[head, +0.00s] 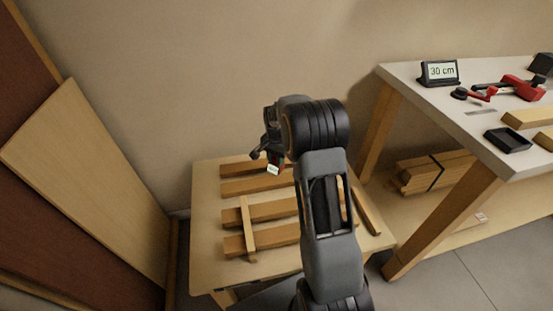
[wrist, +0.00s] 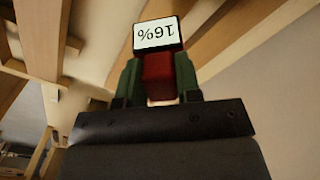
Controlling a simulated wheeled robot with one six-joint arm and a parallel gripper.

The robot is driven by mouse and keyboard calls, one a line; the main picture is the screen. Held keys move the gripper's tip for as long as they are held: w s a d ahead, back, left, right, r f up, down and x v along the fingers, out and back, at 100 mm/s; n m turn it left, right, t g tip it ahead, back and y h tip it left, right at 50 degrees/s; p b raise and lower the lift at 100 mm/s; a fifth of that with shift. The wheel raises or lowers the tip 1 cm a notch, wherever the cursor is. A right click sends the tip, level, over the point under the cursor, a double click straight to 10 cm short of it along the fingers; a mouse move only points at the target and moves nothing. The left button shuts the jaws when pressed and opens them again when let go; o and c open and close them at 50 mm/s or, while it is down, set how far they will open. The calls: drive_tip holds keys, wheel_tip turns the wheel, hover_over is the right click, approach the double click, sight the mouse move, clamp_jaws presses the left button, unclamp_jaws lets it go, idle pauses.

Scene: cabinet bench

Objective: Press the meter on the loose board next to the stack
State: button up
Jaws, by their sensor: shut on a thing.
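The meter (wrist: 160,72) is a small red body with a white display. The display reads 16%, upside down in the wrist view. My gripper (wrist: 158,84) is shut on its red body, with a green-dark finger on each side. In the head view the meter (head: 273,169) hangs below my gripper (head: 270,158), over the far boards of the low table. Several boards (head: 262,240) lie in rows there, with a thin stick (head: 247,222) across the near ones. A separate board (head: 366,212) lies slanted at the right, partly behind my arm. I cannot tell whether the meter touches wood.
The low wooden table (head: 205,262) stands against the wall. A large panel (head: 88,175) leans at left.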

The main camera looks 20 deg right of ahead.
drive_tip(key=shift+r+p, duration=0.5)
drive_tip(key=shift+r, duration=0.45)
